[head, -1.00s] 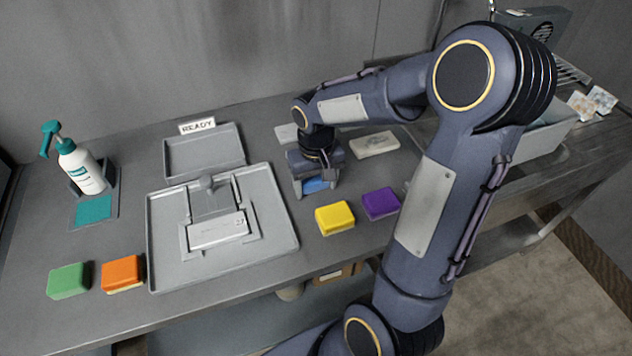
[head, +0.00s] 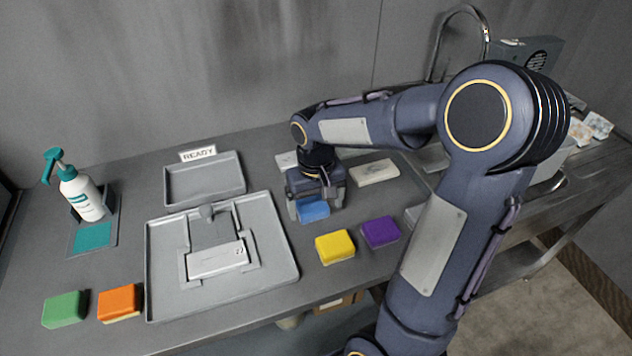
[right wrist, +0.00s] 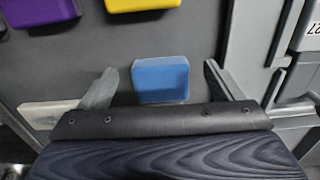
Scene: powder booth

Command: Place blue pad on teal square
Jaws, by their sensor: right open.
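The blue pad (head: 312,209) lies on the table right of the large grey tray, behind the yellow pad. My right gripper (head: 315,209) is over it, pointing down. In the right wrist view the blue pad (right wrist: 161,79) sits between the two spread fingers of my right gripper (right wrist: 160,82), with a gap on each side. The teal square (head: 92,236) is flat on the table at the left, in front of the white pump bottle (head: 84,196), and its top is bare. My left gripper is not in view.
A yellow pad (head: 335,247) and a purple pad (head: 380,232) lie near the blue one. A grey tray (head: 160,290) with a fixture stands mid-table. Orange (head: 119,303) and green (head: 63,309) pads lie at the front left. A small tray (head: 205,183) is behind.

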